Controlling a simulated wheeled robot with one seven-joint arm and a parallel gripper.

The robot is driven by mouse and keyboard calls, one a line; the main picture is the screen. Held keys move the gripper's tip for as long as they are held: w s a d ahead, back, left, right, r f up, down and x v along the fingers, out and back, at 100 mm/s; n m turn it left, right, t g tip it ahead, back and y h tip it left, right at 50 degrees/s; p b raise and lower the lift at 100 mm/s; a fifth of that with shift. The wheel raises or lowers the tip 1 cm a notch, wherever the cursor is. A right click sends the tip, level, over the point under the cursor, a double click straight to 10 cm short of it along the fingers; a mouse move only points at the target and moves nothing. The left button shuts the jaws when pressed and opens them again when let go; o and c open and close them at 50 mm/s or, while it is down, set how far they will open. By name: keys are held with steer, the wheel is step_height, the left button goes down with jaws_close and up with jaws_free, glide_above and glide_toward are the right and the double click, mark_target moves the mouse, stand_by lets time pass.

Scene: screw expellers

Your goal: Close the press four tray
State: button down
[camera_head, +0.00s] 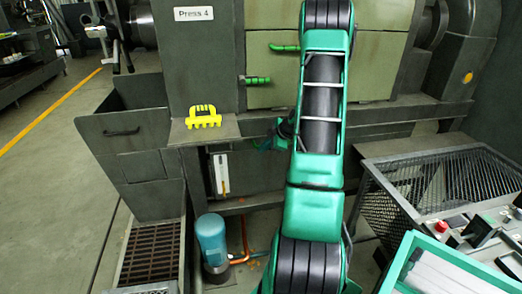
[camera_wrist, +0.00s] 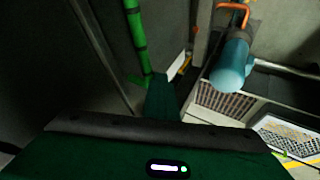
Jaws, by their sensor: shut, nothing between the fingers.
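The press labelled Press 4 (camera_head: 195,14) fills the middle of the head view. A grey tray-like bin (camera_head: 125,150) with a black handle (camera_head: 122,132) juts out at its left side, its top open; I take this as the press four tray. My arm reaches up in front of the press and hides part of it. My gripper (camera_head: 284,130) shows only partly beside the arm, near the press's lower ledge. In the wrist view my gripper (camera_wrist: 162,85) is shut and empty, close to a green bar (camera_wrist: 137,38). I cannot tell whether they touch.
Green handles (camera_head: 257,80) are on the press front. A blue cylinder (camera_head: 212,242) stands below, also in the wrist view (camera_wrist: 232,65). A floor grate (camera_head: 152,252) lies left; a mesh-sided stand (camera_head: 430,178) is right.

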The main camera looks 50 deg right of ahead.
steer(key=s+a+r, duration=0.2)
steer(key=s+r, duration=0.5)
steer(key=s, duration=0.2)
steer(key=shift+s, duration=0.2)
steer(key=s+a+r+m+g, duration=0.2)
steer(key=s+a+r+m, duration=0.15)
steer(key=a, duration=0.55)
steer(key=s+a+r+m+g, duration=0.3)
steer(key=a+r, duration=0.1)
steer(key=a, duration=0.5)
steer(key=s+a+r+m+g, duration=0.3)
steer(key=s+a+m, duration=0.6)
steer(key=s, duration=0.6)
steer(key=shift+a+r, duration=0.35)
steer(key=shift+a, duration=0.4)
steer(key=shift+s, duration=0.1)
